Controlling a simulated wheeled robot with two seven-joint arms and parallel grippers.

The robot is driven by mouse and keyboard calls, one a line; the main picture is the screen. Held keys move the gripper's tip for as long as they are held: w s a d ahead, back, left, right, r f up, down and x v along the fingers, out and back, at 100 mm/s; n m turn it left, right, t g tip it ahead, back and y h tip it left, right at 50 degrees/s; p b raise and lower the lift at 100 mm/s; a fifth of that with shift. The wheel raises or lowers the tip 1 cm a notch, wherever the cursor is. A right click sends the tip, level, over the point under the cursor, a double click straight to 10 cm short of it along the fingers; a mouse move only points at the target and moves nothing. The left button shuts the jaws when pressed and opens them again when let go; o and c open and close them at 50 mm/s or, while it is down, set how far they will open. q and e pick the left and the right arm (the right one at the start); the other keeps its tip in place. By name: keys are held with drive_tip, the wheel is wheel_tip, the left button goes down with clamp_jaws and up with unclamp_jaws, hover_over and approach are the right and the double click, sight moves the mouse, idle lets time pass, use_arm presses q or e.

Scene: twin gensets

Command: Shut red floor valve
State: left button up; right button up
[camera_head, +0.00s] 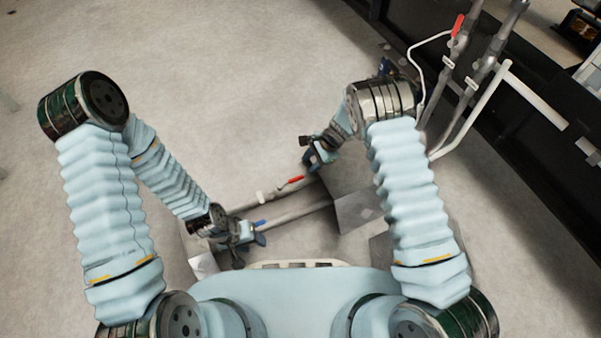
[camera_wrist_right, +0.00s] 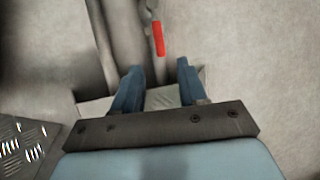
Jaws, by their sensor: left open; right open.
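The red floor valve handle (camera_head: 290,182) lies along a pale pipe (camera_head: 265,193) low over the floor, in the middle of the head view. It also shows at the top of the right wrist view (camera_wrist_right: 158,38), on a grey valve stem. My right gripper (camera_head: 311,160) is just above and right of the handle in the head view. In the wrist view its two blue fingers (camera_wrist_right: 158,76) are apart, with the red handle beyond their tips and nothing between them. My left gripper (camera_head: 252,249) is open, low beside the pipes at the lower left.
A blue handle (camera_head: 261,224) is on the neighbouring pipe (camera_head: 300,211), close to my left gripper. Metal plates (camera_head: 357,211) lie at the pipes' right end. Upright pipes with another red handle (camera_head: 457,25) stand at the upper right. The floor at upper left is clear.

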sight(298, 178)
drive_tip(key=b+x, duration=0.1)
drive_tip(key=x, duration=0.7)
drive_tip(key=shift+a+f, duration=0.1)
drive_tip(key=shift+f, duration=0.3)
drive_tip(key=shift+c, duration=0.4)
clamp_jaws()
